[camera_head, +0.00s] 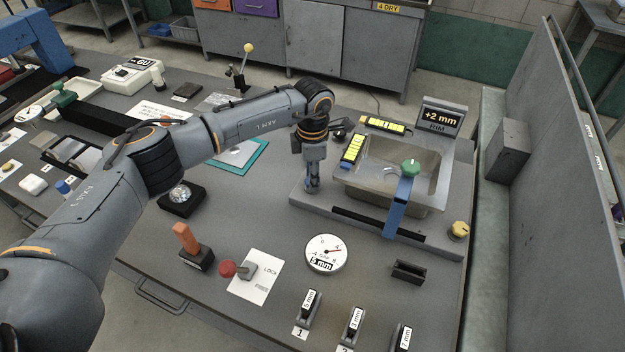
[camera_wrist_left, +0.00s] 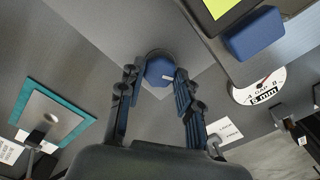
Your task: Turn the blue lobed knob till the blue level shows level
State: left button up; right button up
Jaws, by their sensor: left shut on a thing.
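The blue lobed knob (camera_wrist_left: 158,70) sits between the two fingers of my left gripper (camera_wrist_left: 158,88) in the left wrist view, with a pale mark on its top. In the head view my left gripper (camera_head: 312,186) points down at the left corner of the sink base and is shut on the knob, which it mostly hides there. The blue level (camera_head: 352,151) lies along the sink's left rim with a yellow vial; its blue end (camera_wrist_left: 256,34) shows in the left wrist view. The bubble is too small to read. My right gripper is out of view.
The sink (camera_head: 405,185) has another yellow-vial level (camera_head: 386,125) on its back rim. A display (camera_head: 440,116) reads +2 mm. A dial gauge (camera_head: 326,252) and a yellow knob (camera_head: 459,230) are nearby.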

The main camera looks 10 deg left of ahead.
pick_arm(q)
jog(key=n+b, duration=0.1)
jog(key=n, duration=0.1)
jog(key=n+b, duration=0.1)
jog(key=n, duration=0.1)
jog(key=shift+f+n, duration=0.2)
jog(key=shift+n, duration=0.1)
jog(key=n+b, duration=0.2)
jog(key=n, duration=0.1)
jog(key=shift+n, duration=0.4)
jog(key=n+b, duration=0.1)
jog(key=n, duration=0.3)
jog(key=shift+s, duration=0.1)
jog(key=shift+n+b, duration=0.5)
jog(key=shift+n, duration=1.2)
jog(key=shift+s, duration=0.1)
jog(key=o, duration=1.2)
jog(key=shift+c, duration=0.2)
jog(key=shift+r, duration=0.1)
